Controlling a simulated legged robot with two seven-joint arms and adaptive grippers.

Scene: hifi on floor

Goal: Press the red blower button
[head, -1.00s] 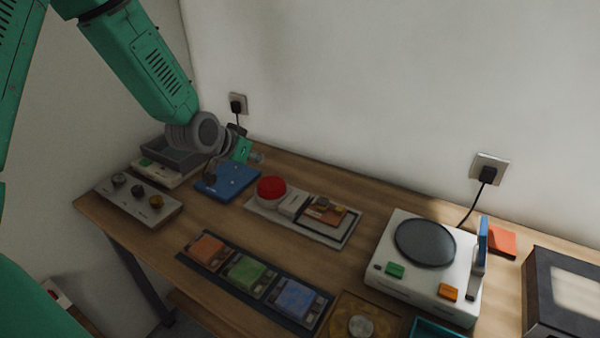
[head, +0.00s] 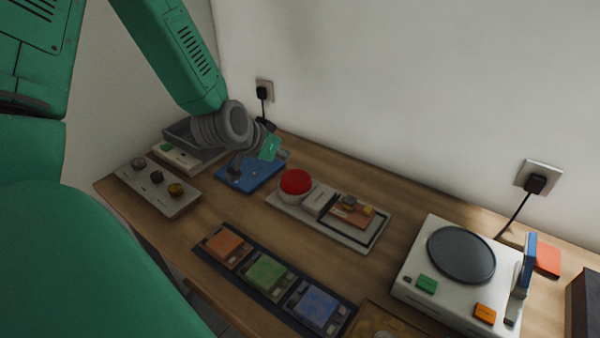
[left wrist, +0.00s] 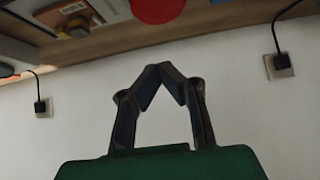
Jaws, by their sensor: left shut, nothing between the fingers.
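The red blower button (head: 296,182) is a round dome on the left end of a pale base plate (head: 287,205) on the wooden table. It also shows at the top edge of the left wrist view (left wrist: 157,8), partly cut off. My left gripper (head: 280,153) is above the blue board, behind and left of the red button, and apart from it. In the left wrist view its fingertips (left wrist: 160,72) meet, with nothing between them. My right gripper is not in view.
A blue board (head: 250,174) and a panel with knobs (head: 158,186) lie left of the button. A strip of coloured tiles (head: 268,271) lies in front. A white turntable unit (head: 455,275) stands right. The wall with sockets (head: 539,176) is close behind.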

